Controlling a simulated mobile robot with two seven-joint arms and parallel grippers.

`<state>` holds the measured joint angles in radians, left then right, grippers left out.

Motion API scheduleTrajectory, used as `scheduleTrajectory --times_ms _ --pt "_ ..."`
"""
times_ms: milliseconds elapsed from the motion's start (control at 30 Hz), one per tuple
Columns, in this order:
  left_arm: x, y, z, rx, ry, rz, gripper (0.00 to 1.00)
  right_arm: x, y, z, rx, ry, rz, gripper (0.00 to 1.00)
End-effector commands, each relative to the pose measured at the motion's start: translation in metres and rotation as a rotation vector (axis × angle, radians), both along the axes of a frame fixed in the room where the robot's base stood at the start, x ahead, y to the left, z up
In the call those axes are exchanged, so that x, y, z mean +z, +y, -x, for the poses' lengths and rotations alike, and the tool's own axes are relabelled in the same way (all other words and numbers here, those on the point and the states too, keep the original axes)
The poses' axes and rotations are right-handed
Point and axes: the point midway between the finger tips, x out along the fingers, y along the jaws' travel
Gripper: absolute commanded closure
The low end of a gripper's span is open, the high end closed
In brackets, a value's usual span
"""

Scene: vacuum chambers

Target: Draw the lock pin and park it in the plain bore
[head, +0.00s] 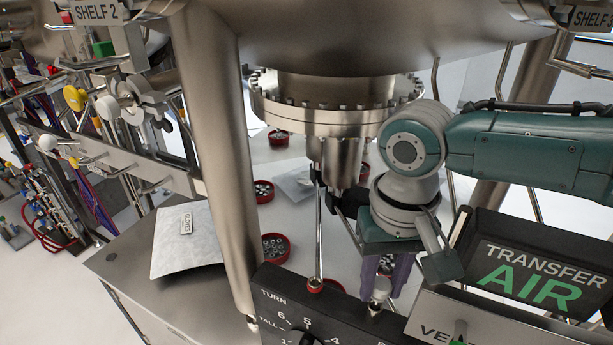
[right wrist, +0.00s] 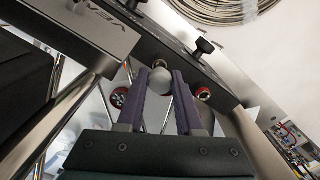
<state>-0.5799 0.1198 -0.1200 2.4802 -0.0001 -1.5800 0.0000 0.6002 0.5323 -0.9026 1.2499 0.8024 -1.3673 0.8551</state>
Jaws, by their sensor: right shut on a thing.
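My right gripper (head: 384,290) points down beside the black panel (head: 285,292) marked TURN. Its two purple fingers are shut on a pale grey rounded knob (head: 381,284), which looks like the head of the lock pin. In the right wrist view the knob (right wrist: 158,86) sits between the fingertips (right wrist: 159,92). A short metal part shows below the knob near the panel's top edge. I cannot tell whether the pin's shank is in a hole or clear of it. I cannot make out the plain bore. My left gripper is not in view.
A TRANSFER AIR sign (head: 533,272) and a VENT plate (head: 432,316) stand close at right. The flanged chamber (head: 330,118) hangs above. Red dishes (head: 275,247) hold small parts behind.

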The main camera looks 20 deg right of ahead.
Motion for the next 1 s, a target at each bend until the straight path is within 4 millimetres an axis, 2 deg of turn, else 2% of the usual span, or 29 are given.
scheduleTrajectory --times_ms 1000 --pt "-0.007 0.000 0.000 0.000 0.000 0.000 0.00 -0.012 0.000 0.000 0.000 0.000 0.000 1.00"
